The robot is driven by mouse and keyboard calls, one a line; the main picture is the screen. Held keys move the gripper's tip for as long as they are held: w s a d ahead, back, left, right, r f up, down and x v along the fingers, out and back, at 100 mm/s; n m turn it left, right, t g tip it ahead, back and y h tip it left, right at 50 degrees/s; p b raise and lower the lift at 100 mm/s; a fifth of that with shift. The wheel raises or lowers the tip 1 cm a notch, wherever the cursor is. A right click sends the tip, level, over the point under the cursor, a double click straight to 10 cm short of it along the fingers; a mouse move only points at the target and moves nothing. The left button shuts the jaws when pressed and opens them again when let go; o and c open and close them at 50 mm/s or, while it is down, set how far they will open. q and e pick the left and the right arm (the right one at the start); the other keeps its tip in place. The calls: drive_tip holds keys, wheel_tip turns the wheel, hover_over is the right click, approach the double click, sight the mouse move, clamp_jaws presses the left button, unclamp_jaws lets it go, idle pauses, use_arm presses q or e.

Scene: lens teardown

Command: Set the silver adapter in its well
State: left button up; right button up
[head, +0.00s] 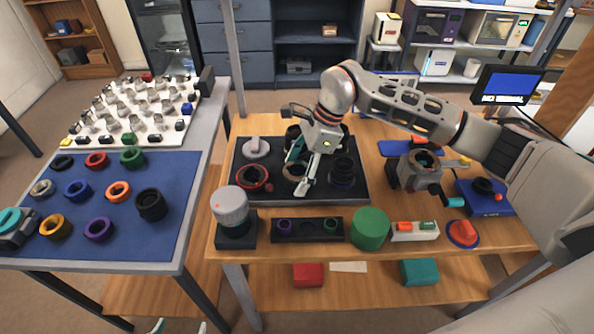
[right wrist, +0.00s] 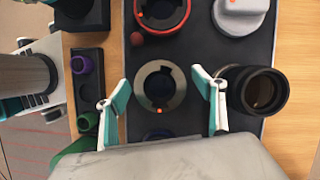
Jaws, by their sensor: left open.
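A silver-grey ring (right wrist: 160,68) with a dark centre and an orange mark lies on the black mat (right wrist: 212,30); in the head view it is the pale ring (head: 293,172), partly hidden by my gripper. I take it for the silver adapter, though I cannot be sure. My right gripper (right wrist: 163,100) is open above the mat, its fingers on either side of the ring and apart from it. A black holder (head: 307,238) near the front edge carries a small purple ring and a small green ring. The fingertips of my left gripper (head: 180,327) show at the bottom edge, open and empty.
A black lens barrel (right wrist: 258,92) stands close to one right finger. A red-rimmed ring (head: 252,179) and grey cap (head: 256,148) share the mat. A grey dome (head: 229,205) and green cylinder (head: 370,229) flank the holder. Coloured rings lie on the blue mat (head: 110,205).

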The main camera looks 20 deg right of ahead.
drive_tip(key=v, duration=1.2)
